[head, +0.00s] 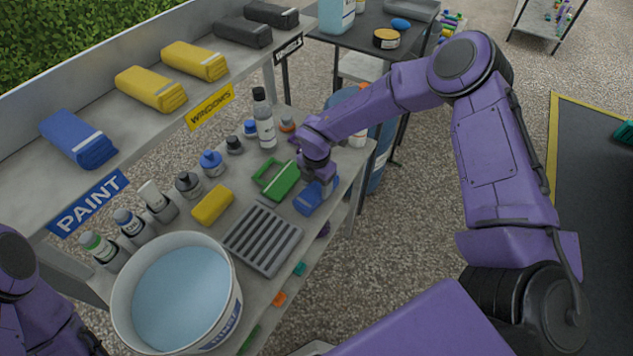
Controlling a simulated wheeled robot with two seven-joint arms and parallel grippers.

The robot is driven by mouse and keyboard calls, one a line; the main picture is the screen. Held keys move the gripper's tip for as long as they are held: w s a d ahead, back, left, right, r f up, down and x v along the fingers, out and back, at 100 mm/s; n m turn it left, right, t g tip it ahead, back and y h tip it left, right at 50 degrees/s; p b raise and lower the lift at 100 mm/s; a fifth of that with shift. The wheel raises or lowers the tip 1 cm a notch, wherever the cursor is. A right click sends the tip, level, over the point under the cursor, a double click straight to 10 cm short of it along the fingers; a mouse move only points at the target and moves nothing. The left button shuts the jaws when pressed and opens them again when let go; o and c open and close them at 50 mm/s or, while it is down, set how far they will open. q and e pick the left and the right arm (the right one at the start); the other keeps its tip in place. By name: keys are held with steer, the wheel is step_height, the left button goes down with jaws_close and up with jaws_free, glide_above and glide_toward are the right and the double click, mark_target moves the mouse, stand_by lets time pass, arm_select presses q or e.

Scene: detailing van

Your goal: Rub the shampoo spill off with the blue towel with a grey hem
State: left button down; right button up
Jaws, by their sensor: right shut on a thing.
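My right gripper (319,180) is shut on a blue folded cloth (309,199) at the right end of the grey workbench (228,183). The cloth is down at the bench top; whether it presses on it I cannot tell. Its hem is too small to make out. Another blue folded towel (78,138) with a pale stripe lies on the upper shelf above the PAINT sign. I cannot make out a shampoo spill; the cloth and my right gripper hide part of the bench there. My left arm shows at the lower left, with its gripper out of view.
A green-handled brush (278,180), a yellow block (212,204) and a grey slotted tray (262,238) lie left of the cloth. A bucket of water (180,298) stands at the front. Several bottles line the bench's back, including a tall one (264,120). Yellow towels (151,89) lie on the shelf.

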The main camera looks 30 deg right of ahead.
steer(key=shift+f+b, duration=0.6)
stand_by(0.8)
steer(key=shift+r, duration=0.1)
